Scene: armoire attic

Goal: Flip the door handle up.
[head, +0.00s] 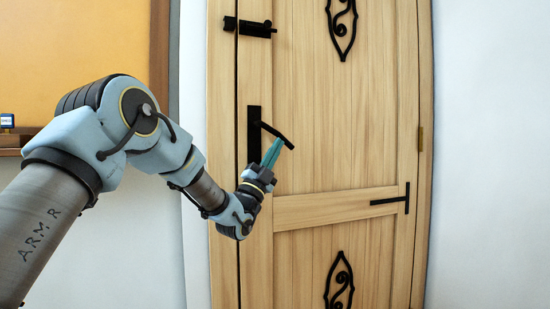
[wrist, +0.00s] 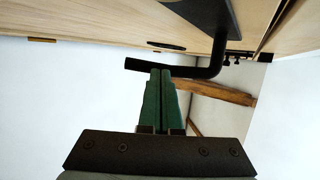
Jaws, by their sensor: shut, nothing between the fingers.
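The black door handle (head: 278,134) is on the left side of the wooden door (head: 330,130). Its lever reaches right from a tall black plate (head: 254,135) and slopes down to the right. My gripper (head: 272,152) is just under the lever, with its teal fingers pointing up and shut with nothing between them. In the wrist view the handle (wrist: 175,69) runs across just beyond the tips of the shut fingers (wrist: 160,72). I cannot tell whether the tips touch the lever.
A black bolt latch (head: 250,27) sits higher on the door's left edge. A black strap (head: 391,201) and scroll ornaments (head: 341,28) are on the door. A small shelf (head: 12,140) is at the far left. White wall flanks the door.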

